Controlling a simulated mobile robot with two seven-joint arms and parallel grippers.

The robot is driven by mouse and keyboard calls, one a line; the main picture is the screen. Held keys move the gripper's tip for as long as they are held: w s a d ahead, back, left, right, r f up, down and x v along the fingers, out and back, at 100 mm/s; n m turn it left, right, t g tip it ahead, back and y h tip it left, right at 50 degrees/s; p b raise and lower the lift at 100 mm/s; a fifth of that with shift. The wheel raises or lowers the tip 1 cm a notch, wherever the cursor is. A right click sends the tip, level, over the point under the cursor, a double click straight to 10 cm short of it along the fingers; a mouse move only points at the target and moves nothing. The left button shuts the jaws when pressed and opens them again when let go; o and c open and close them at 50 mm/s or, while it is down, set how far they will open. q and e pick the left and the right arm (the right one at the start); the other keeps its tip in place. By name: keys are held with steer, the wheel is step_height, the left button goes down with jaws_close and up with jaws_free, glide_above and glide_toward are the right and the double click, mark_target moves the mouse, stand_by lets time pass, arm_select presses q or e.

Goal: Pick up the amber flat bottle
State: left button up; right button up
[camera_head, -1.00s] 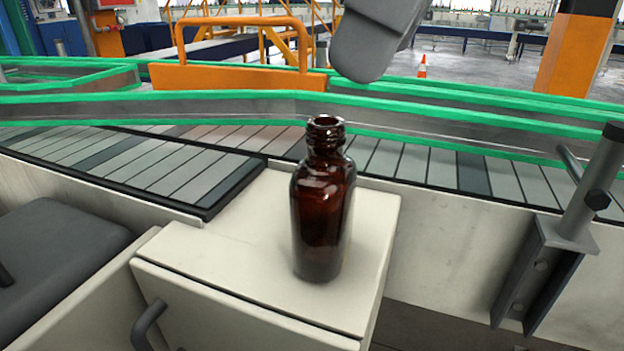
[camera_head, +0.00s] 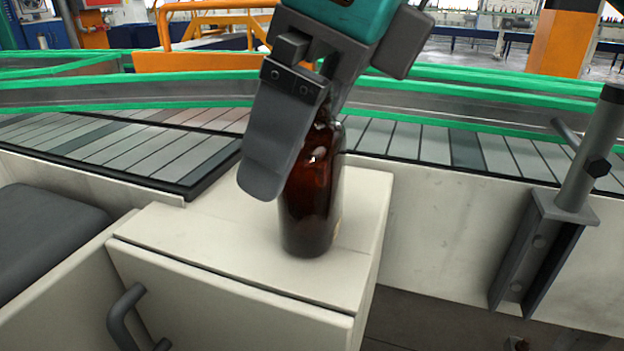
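The amber flat bottle (camera_head: 312,205) stands upright on the corner of a cream cabinet top (camera_head: 225,262). My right gripper (camera_head: 302,150) reaches down from the top, with its teal body above the bottle. One broad dark finger crosses in front of the bottle's left shoulder, its tip to the left of the bottle. The fingers look spread around the bottle's upper part. The neck and mouth are mostly hidden, and I cannot see the far finger's tip or any firm contact. My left gripper is not in view.
A slatted conveyor (camera_head: 400,135) with green-edged rails runs behind the bottle. A metal post with a bracket (camera_head: 545,235) stands at the right. A dark grey pad (camera_head: 45,240) lies at the left. A handle (camera_head: 125,318) sticks out from the cabinet front.

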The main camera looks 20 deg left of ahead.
steer(key=shift+r, duration=0.1)
steer(key=c, duration=1.3)
